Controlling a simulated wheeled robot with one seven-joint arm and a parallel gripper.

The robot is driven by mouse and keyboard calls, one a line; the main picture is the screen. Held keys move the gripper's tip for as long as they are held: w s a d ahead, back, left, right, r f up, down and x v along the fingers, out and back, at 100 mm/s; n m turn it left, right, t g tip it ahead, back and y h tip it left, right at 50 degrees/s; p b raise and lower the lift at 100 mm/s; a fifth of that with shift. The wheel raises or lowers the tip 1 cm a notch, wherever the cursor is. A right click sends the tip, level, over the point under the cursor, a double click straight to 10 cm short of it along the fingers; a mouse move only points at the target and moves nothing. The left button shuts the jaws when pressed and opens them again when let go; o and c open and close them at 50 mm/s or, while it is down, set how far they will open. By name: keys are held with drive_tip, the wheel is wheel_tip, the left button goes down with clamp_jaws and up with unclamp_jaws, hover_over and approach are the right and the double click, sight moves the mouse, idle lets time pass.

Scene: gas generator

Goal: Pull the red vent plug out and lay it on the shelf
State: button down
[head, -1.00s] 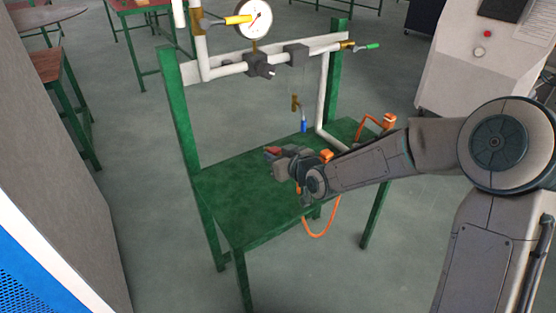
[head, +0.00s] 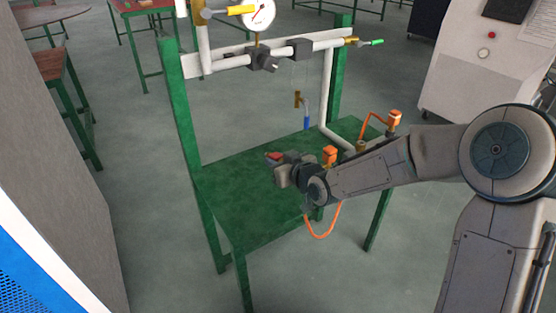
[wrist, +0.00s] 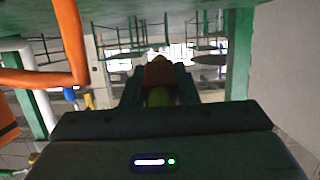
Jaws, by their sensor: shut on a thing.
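My gripper (head: 280,165) is shut on the red vent plug (head: 274,155), low over the green shelf (head: 240,205). In the wrist view the plug's orange-red body (wrist: 158,72) sits between the two dark fingers, with a yellow-green part nearer the palm. Whether the plug touches the shelf cannot be told. The fingers and the wrist hide part of the plug in the head view.
White pipework with a gauge (head: 258,12) and a yellow-handled valve (head: 240,10) runs above the back of the shelf. A blue handle (head: 306,123) hangs at the back. Orange-capped fittings (head: 330,155) and an orange hose (head: 322,232) are close right of my gripper. The shelf's left side is clear.

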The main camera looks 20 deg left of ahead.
drive_tip(key=shift+f+b, duration=2.2)
drive_tip(key=shift+f, duration=0.55)
drive_tip(key=c, duration=1.1)
unclamp_jaws()
drive_tip(key=shift+o, duration=0.2)
drive_tip(key=shift+r, duration=0.15)
drive_tip(key=shift+r+p, duration=1.15)
drive_tip(key=shift+r, duration=0.25)
drive_tip(key=shift+p+v, duration=1.2)
drive_tip(key=shift+v, duration=1.15)
drive_tip(key=shift+s+d+r, duration=0.15)
drive_tip(key=shift+s+d, duration=0.3)
drive_tip(key=shift+d, duration=0.05)
